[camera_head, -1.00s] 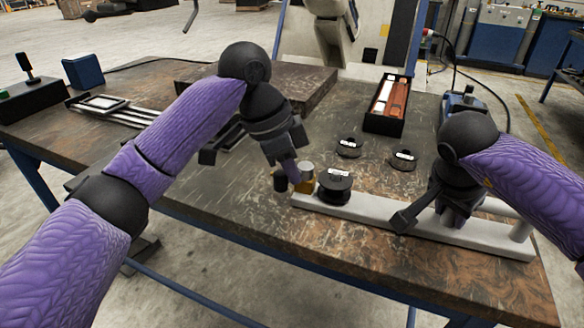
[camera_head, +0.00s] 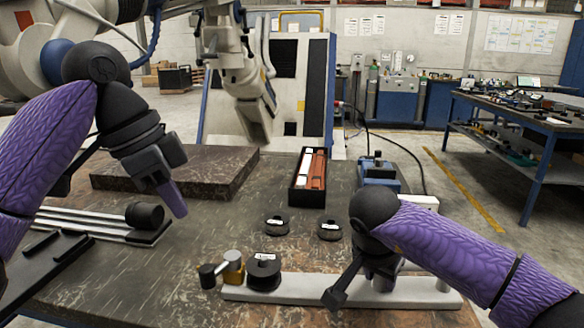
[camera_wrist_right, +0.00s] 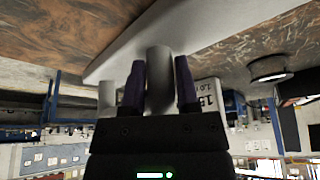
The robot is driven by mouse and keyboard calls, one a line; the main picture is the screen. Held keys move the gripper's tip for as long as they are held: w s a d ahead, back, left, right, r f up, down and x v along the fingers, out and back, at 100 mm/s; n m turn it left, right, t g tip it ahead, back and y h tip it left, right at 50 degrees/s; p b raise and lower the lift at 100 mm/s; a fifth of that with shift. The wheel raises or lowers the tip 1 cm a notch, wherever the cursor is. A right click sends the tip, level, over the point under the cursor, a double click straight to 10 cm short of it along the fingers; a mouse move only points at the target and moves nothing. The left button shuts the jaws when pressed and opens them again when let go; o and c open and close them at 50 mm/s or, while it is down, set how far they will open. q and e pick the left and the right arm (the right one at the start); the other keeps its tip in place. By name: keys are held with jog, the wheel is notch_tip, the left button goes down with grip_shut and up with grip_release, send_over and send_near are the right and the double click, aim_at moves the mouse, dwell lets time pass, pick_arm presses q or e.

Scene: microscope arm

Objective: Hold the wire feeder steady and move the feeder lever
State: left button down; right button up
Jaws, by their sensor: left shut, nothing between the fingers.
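The wire feeder is a long pale grey bar (camera_head: 330,291) lying near the table's front edge. At its left end sit a black spool (camera_head: 264,272) and a brass block (camera_head: 233,268) with a lever that has a black knob (camera_head: 208,276). My right gripper (camera_head: 383,282) is low over the bar's right part. In the right wrist view its two purple fingers stand closely on both sides of a grey post (camera_wrist_right: 160,75) of the feeder. My left gripper (camera_head: 178,205) is shut and empty, raised above the table to the left of the lever and apart from it.
Two black labelled discs (camera_head: 276,225) lie behind the feeder. A black box with coloured sticks (camera_head: 308,190) stands behind them. A dark slab (camera_head: 190,172) and metal rails (camera_head: 90,224) lie at the left. The table between lever and slab is clear.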

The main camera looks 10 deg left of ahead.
jog(key=o, duration=0.5)
